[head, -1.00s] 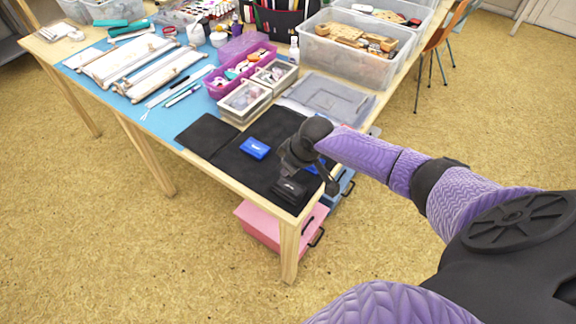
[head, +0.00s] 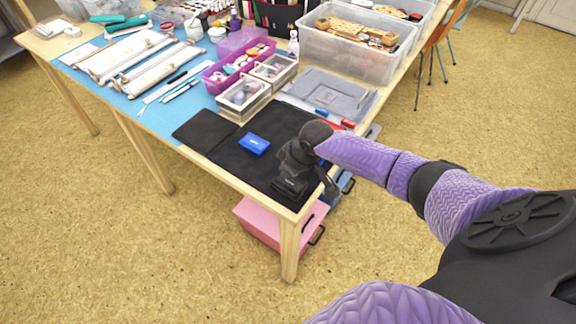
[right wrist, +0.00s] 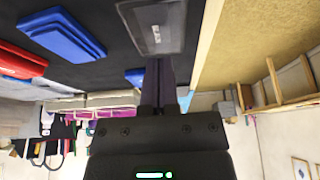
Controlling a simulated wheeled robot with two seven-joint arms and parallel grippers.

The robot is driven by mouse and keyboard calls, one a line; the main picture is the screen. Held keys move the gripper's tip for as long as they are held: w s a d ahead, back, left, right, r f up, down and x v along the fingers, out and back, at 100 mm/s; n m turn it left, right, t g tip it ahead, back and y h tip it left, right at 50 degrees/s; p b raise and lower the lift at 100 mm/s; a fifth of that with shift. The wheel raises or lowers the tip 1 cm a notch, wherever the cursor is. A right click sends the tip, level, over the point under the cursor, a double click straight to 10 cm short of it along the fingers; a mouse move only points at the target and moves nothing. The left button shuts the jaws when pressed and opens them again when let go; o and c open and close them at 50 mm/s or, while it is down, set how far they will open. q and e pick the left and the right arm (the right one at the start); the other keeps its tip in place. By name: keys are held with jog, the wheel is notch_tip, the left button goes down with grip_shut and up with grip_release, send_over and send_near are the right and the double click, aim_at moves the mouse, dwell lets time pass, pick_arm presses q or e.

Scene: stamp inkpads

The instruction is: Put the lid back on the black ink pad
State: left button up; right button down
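My right gripper (head: 294,172) is low over the near corner of the dark mat. It also shows in the right wrist view (right wrist: 159,66), with its fingers close together at the near edge of a dark lid (right wrist: 152,28) labelled "BLACK"; they look shut on that edge. In the head view the black lid and ink pad (head: 288,188) show as one dark shape under the gripper. I cannot tell the lid from the pad there, nor whether the lid touches it. My left gripper is not in view.
A blue ink pad (head: 254,145) lies on the dark mat (head: 212,134). The right wrist view shows a larger blue pad (right wrist: 62,36) and a red one (right wrist: 18,60) at left. Clear boxes (head: 244,98) stand behind the mat. The table edge is close by.

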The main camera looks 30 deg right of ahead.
jog(key=shift+f+b, duration=0.6)
jog(key=shift+f, duration=0.35)
jog(key=shift+r, duration=0.15)
notch_tip(320, 180, up, 2)
jog(key=shift+p, duration=1.15)
notch_tip(320, 180, up, 3)
jog(key=p, duration=0.2)
jog(key=shift+p, duration=0.35)
notch_tip(320, 180, up, 2)
jog(key=shift+r+p, duration=0.1)
jog(key=shift+p, duration=1.05)
jog(key=shift+f, duration=0.2)
